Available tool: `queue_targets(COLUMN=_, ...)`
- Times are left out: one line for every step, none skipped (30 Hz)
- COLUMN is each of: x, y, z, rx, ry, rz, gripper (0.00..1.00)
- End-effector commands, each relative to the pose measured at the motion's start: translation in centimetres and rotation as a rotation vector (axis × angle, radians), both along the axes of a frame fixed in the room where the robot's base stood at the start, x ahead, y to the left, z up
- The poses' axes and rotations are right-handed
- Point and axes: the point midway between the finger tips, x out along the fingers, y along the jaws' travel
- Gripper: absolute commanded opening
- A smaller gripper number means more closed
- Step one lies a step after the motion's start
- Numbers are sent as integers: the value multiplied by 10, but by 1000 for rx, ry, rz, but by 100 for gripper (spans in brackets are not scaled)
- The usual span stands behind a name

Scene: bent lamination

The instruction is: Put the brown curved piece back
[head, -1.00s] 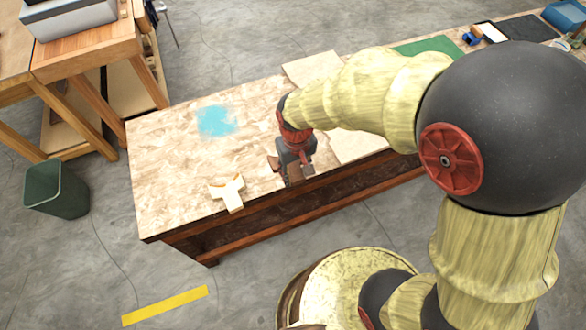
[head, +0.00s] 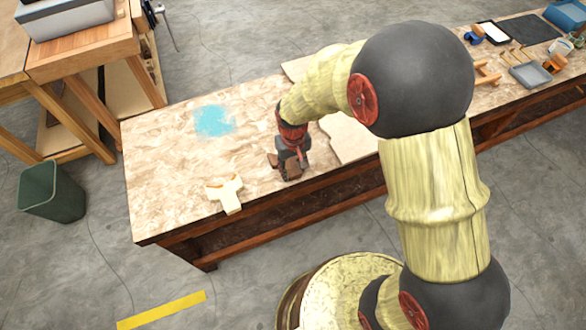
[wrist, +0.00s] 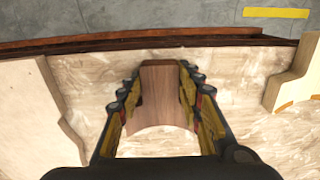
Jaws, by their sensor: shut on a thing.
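The brown curved piece (wrist: 160,98) shows between my fingers in the wrist view, with a concave lower edge. In the head view the brown piece (head: 273,160) is mostly hidden by my gripper. My gripper (head: 288,172) is shut on it over the workbench, near the front edge. In the wrist view my gripper (wrist: 160,95) has one finger on each side of the piece. I cannot tell whether the piece touches the bench top. A pale Y-shaped piece (head: 228,194) lies on the bench to the left of my gripper.
The workbench (head: 165,165) has a blue patch (head: 213,121) and clear room at its left. Pale boards (head: 345,138) lie right of my gripper. Tools and a grey tray (head: 530,74) sit at the far right. A green bin (head: 52,190) stands on the floor.

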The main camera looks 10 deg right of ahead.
Motion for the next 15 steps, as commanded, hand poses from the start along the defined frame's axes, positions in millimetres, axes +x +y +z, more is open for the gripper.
queue_targets(x=0, y=0, z=2, rx=0, ry=-1, rz=0, gripper=10)
queue_targets(x=0, y=0, z=2, rx=0, ry=-1, rz=0, gripper=10)
queue_targets(x=0, y=0, z=2, rx=0, ry=-1, rz=0, gripper=10)
queue_targets(x=0, y=0, z=1, rx=0, ry=-1, rz=0, gripper=10)
queue_targets(x=0, y=0, z=1, rx=0, ry=-1, rz=0, gripper=10)
queue_targets(x=0, y=0, z=-1, rx=0, ry=0, rz=0, gripper=10)
queue_targets(x=0, y=0, z=-2, rx=0, ry=0, rz=0, gripper=10)
queue_targets(x=0, y=0, z=-3, rx=0, ry=0, rz=0, gripper=10)
queue_targets(x=0, y=0, z=-2, rx=0, ry=0, rz=0, gripper=38)
queue_targets(x=0, y=0, z=-2, rx=0, ry=0, rz=0, gripper=40)
queue_targets(x=0, y=0, z=-2, rx=0, ry=0, rz=0, gripper=41)
queue_targets(x=0, y=0, z=-2, rx=0, ry=0, rz=0, gripper=44)
queue_targets(x=0, y=0, z=-2, rx=0, ry=0, rz=0, gripper=45)
queue_targets(x=0, y=0, z=-2, rx=0, ry=0, rz=0, gripper=47)
queue_targets(x=0, y=0, z=-2, rx=0, ry=0, rz=0, gripper=49)
